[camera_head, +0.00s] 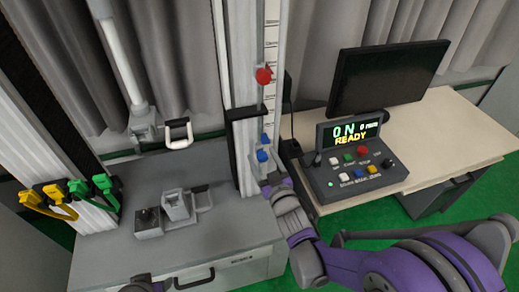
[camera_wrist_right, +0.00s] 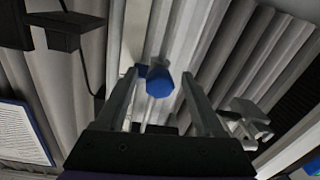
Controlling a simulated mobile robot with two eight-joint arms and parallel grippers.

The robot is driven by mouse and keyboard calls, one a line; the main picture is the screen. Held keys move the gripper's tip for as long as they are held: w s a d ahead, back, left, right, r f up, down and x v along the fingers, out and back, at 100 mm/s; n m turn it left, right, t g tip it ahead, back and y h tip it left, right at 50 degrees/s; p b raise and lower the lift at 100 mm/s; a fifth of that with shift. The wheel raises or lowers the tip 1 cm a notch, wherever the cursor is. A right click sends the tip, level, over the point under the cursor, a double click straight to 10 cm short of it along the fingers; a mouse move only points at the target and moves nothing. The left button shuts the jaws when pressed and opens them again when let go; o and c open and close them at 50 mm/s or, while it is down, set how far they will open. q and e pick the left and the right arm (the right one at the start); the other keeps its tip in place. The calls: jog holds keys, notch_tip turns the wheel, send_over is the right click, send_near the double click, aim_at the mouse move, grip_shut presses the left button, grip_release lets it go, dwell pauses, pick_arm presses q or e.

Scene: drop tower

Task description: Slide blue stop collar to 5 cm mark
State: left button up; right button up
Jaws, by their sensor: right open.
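The blue stop collar (camera_head: 262,141) sits low on the scale column, with its round blue knob (camera_head: 262,156) facing me. In the right wrist view the blue knob (camera_wrist_right: 159,82) lies between the two fingertips of my right gripper (camera_wrist_right: 160,93). The fingers are apart, with a gap visible on both sides of the knob. In the head view my right gripper (camera_head: 267,179) is just below and in front of the collar. The marked scale (camera_head: 271,40) runs up the column; its numbers are too small to read. A small part of my left arm shows at the bottom edge; its jaws cannot be made out.
A red knob (camera_head: 263,76) sits higher on the scale. A control box (camera_head: 350,160) reading "READY" and a monitor (camera_head: 386,78) stand on the right desk. A clamp fixture (camera_head: 178,207) stands on the grey cabinet (camera_head: 110,250). Yellow and green clips (camera_head: 103,184) hang at left.

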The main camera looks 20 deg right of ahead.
aim_at(259, 151)
pick_arm(q)
jog(key=shift+r, duration=0.25)
pick_arm(e)
jog(key=shift+w+a, duration=0.15)
jog(key=shift+w, duration=1.45)
jog(key=shift+c, duration=0.2)
grip_shut()
